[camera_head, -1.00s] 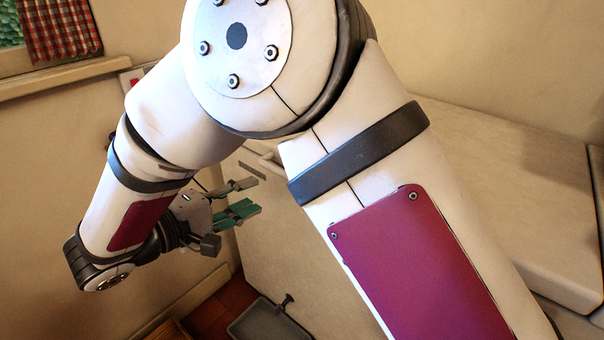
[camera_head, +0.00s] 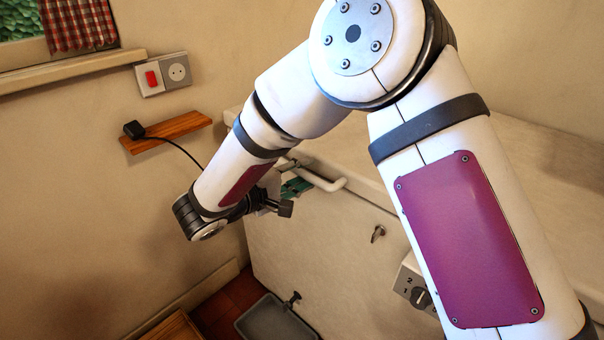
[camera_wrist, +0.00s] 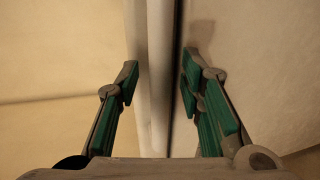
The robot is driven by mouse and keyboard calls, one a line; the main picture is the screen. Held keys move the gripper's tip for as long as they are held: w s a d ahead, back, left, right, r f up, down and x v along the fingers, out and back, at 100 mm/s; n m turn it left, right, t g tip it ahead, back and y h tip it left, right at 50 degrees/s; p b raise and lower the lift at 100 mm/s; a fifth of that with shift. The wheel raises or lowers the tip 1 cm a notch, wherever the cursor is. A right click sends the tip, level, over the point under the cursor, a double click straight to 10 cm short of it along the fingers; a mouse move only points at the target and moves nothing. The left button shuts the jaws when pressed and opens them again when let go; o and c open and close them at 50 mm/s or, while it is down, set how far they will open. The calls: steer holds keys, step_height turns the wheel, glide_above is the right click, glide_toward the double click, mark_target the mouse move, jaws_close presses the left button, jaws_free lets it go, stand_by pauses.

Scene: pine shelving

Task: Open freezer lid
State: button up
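The chest freezer is pale cream, with its front wall (camera_head: 330,245) facing me and its lid (camera_head: 545,150) lying closed on top. A white bar handle (camera_head: 328,183) sticks out near the lid's front edge. In the wrist view my gripper (camera_wrist: 160,72) is open, with green-padded fingers apart on either side of a pale upright bar (camera_wrist: 159,60), which looks like the handle. Neither finger clearly touches it. A dark gap runs beside the bar.
A key lock (camera_head: 377,233) and a dial panel (camera_head: 416,285) are on the freezer front. A grey tray (camera_head: 278,318) lies on the red tiled floor. A small wooden shelf (camera_head: 165,132) and a socket plate (camera_head: 163,74) are on the left wall.

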steer(key=shift+w+d, duration=0.15)
steer(key=shift+w, duration=0.05)
jaws_close()
